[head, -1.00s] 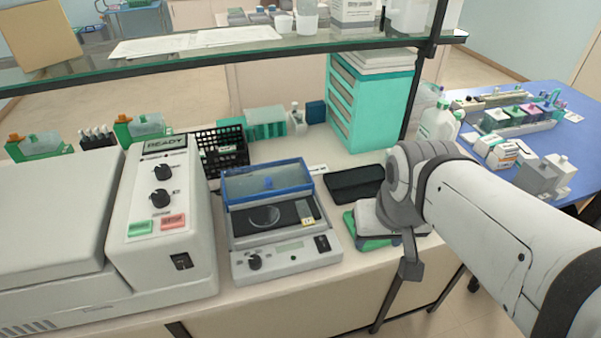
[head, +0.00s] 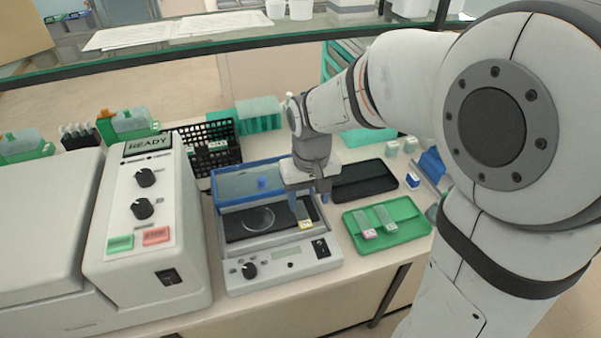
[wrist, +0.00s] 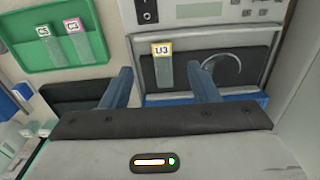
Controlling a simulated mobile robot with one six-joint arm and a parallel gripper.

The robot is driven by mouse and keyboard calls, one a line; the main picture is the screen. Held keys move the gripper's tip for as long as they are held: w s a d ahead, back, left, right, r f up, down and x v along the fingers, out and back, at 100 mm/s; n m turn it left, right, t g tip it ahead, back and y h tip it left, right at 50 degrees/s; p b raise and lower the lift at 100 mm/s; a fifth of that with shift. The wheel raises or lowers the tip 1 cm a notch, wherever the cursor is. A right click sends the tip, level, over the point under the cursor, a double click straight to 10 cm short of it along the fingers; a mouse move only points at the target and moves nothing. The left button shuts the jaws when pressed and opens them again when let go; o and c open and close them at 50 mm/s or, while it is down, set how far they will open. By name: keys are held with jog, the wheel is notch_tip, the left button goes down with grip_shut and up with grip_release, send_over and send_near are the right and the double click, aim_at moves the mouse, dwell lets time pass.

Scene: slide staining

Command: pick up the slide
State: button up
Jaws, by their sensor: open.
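The slide (wrist: 164,68) has a yellow-edged label reading U3 and lies on the dark plate of the grey device with a blue-framed lid. In the head view the same slide (head: 305,220) shows at the right side of that plate. My gripper (wrist: 165,78) is open, its two blue fingers on either side of the slide in the wrist view, with nothing held. In the head view my gripper (head: 309,203) is low over the right part of the device. I cannot tell the exact height of the fingertips above the slide.
A green tray (head: 398,241) with two other labelled slides lies to the right. A black tray (head: 365,178) lies behind it. The raised blue-framed lid (head: 226,186) stands at the device's back. A large machine reading READY (head: 150,148) is at left. A glass shelf (head: 225,40) spans above.

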aim_at(305, 221)
jog(key=shift+w+a+f, duration=0.55)
jog(key=shift+w+f, duration=0.1)
jog(key=shift+f, duration=0.05)
jog(key=f, duration=0.5)
jog(key=f+p, duration=0.1)
jog(key=f, duration=0.1)
jog(key=shift+w+d+f, duration=0.2)
jog(key=shift+w+f, duration=0.05)
jog(key=shift+w, duration=0.1)
jog(key=c, duration=1.1)
